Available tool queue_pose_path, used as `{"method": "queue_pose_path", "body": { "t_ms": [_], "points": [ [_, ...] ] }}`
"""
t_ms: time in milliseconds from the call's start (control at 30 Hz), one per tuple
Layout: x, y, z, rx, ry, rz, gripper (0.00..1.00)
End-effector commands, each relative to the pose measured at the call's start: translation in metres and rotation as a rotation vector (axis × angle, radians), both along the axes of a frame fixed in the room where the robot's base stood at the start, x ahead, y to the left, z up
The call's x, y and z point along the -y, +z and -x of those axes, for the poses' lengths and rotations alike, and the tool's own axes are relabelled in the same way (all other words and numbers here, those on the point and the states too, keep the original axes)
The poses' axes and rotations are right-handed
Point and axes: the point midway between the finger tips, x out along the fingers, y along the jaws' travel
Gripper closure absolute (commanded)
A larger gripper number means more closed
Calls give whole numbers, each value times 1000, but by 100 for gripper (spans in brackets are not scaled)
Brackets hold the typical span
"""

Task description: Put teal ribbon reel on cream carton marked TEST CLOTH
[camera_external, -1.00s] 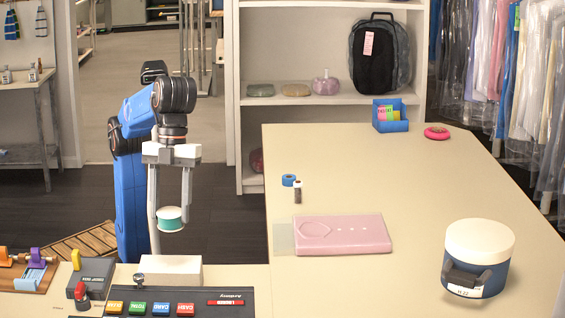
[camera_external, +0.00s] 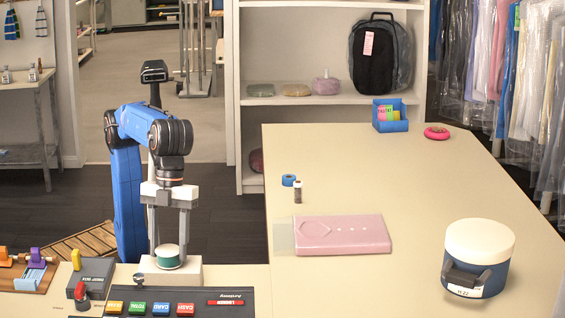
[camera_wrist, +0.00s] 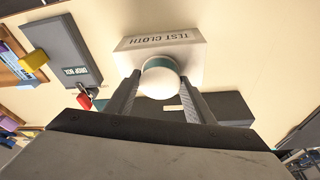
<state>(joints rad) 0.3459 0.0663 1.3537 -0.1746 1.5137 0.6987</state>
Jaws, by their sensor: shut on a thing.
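The teal ribbon reel (camera_external: 168,257) has white ends and is upright between the fingers of my gripper (camera_external: 168,254), which is shut on it. In the wrist view the reel (camera_wrist: 159,79) is between the two fingertips (camera_wrist: 158,86). The cream carton (camera_external: 190,276) is a low block on the counter, behind and below the reel. In the wrist view its TEST CLOTH lettering (camera_wrist: 157,39) shows just beyond the reel. The reel overlaps the carton in both views; I cannot tell whether it touches the carton's top.
A grey drop box (camera_external: 92,274) with a red padlock stands left of the carton. A black panel with coloured keys (camera_external: 200,302) lies in front. A pink case (camera_external: 342,234) and a blue tub with a cream lid (camera_external: 478,260) are on the table to the right.

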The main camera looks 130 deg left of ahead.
Motion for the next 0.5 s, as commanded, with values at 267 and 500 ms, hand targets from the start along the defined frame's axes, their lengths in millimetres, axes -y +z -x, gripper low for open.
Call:
{"method": "queue_pose_path", "body": {
  "t_ms": [267, 500],
  "points": [
    [0, -1, 0, 0, 0, 1, 74],
    [0, -3, 0, 1, 0, 0, 33]
  ]
}}
